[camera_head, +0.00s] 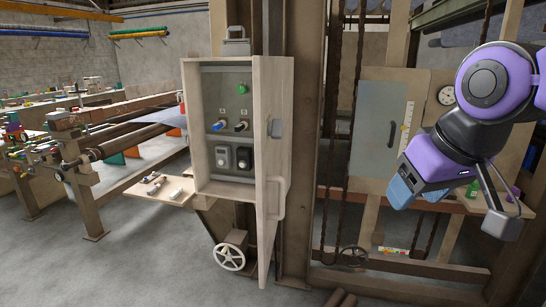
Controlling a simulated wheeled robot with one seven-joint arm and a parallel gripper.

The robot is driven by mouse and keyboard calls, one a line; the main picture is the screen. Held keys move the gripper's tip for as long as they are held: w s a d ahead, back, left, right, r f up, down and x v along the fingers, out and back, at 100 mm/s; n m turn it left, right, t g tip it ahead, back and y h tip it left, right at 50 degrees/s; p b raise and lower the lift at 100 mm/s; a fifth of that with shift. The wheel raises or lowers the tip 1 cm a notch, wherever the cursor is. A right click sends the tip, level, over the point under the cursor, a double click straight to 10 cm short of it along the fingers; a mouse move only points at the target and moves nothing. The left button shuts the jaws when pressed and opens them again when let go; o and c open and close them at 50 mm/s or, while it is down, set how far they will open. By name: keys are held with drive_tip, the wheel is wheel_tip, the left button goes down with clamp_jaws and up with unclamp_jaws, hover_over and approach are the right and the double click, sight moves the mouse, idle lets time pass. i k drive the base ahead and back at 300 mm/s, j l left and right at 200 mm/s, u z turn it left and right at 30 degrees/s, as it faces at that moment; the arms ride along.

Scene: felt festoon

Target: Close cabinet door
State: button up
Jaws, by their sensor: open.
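An open wooden cabinet (196,130) is mounted on a brown post near the middle of the view. Inside, a grey panel holds a green button, two knobs and dark switches. My gripper (455,210) is at the right, well apart from the door, with its fingers spread and nothing seen between them. My purple and black wrist hides part of the background.
A small wooden shelf (160,190) with small tools juts out left of the cabinet. A white handwheel (231,257) is below it. Brown posts and hanging chains stand right of the door. A grey closed cabinet (372,130) is farther back. Floor at the lower left is clear.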

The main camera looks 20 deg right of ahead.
sight(271, 187)
drive_tip(key=l+u, duration=0.25)
drive_tip(key=l, duration=0.4)
drive_tip(key=k+l+u, duration=0.1)
drive_tip(key=l+u, duration=0.15)
drive_tip(key=l, duration=0.45)
